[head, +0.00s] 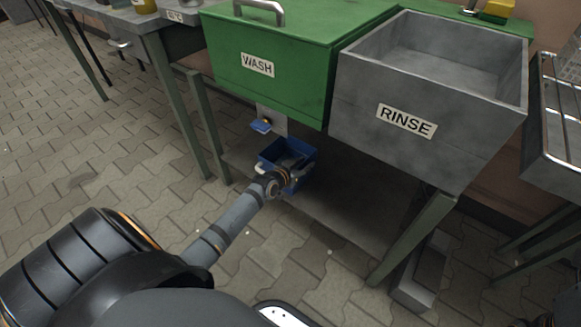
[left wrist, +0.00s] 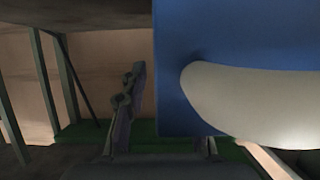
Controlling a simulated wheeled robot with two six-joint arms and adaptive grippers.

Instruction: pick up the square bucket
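The square bucket (head: 300,160) is blue and stands low under the green wash tank, above the paved floor. In the head view my left arm reaches to its front side, and the left gripper (head: 279,180) covers part of it. In the left wrist view the blue bucket (left wrist: 230,35) and its pale handle (left wrist: 250,105) fill the right side, very close. One dark finger stands left of the blue edge; the other is mostly hidden behind the bucket. The fingers are apart, and I see no firm hold.
The green wash tank (head: 270,75) and grey rinse basin (head: 430,100) hang over the bucket. A blue-handled valve (head: 262,125) sits just above it. Green table legs (head: 415,238) flank the space. Open paving (head: 100,155) lies to the left.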

